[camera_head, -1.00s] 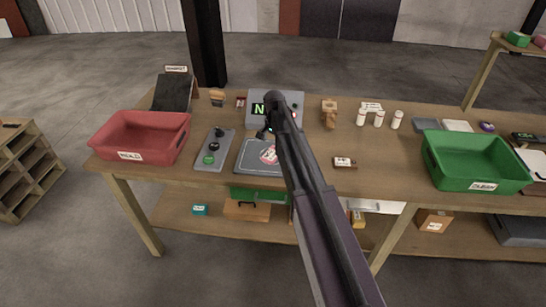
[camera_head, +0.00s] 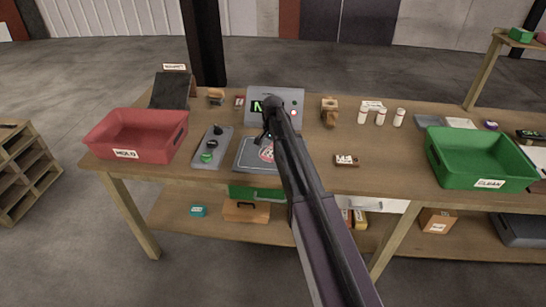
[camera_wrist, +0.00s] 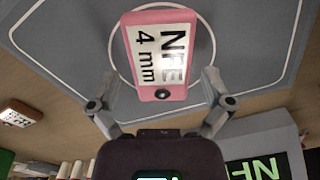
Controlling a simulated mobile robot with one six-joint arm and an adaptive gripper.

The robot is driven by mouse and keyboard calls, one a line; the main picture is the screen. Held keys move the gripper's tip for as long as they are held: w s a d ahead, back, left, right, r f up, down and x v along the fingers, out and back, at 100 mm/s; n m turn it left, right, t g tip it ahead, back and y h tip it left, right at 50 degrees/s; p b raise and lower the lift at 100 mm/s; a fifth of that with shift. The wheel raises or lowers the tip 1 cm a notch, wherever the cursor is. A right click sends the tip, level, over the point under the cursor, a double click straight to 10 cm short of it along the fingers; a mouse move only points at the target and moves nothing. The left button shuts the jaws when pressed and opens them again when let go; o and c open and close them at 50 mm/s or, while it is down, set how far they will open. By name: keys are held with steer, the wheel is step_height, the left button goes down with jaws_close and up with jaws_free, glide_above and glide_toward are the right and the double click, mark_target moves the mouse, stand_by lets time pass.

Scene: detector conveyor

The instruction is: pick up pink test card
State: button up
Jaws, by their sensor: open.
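The pink test card (camera_wrist: 160,52), marked "NFE 4 mm" on a white label, lies on a grey plate with a white circle and outline (camera_wrist: 60,40) in the wrist view. My gripper (camera_wrist: 157,78) is open, with one finger on each side of the card's near end. I cannot tell whether the fingers touch it. In the head view the card (camera_head: 266,153) is mostly hidden behind my arm, on the grey plate (camera_head: 252,166) at the middle of the bench.
A grey detector box (camera_head: 262,94) with a green display stands behind the plate. A control panel (camera_head: 212,148) and red bin (camera_head: 125,150) are to the left. A small brown labelled block (camera_head: 346,160), white bottles (camera_head: 381,117) and green bin (camera_head: 470,175) are to the right.

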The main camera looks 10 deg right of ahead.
mark_target(272, 151)
steer(key=shift+f, duration=0.4)
stand_by(0.3)
steer(key=c, duration=1.1)
steer(key=shift+r, duration=0.2)
step_height(272, 151, up, 4)
steer(key=p, duration=0.3)
steer(key=shift+f, duration=0.25)
steer(key=s, duration=0.5)
steer(key=s+p, duration=0.1)
steer(key=s, duration=0.4)
steer(key=s+r, duration=0.1)
steer(key=s, duration=0.5)
steer(key=shift+r+p, duration=0.1)
steer(key=shift+p, duration=0.25)
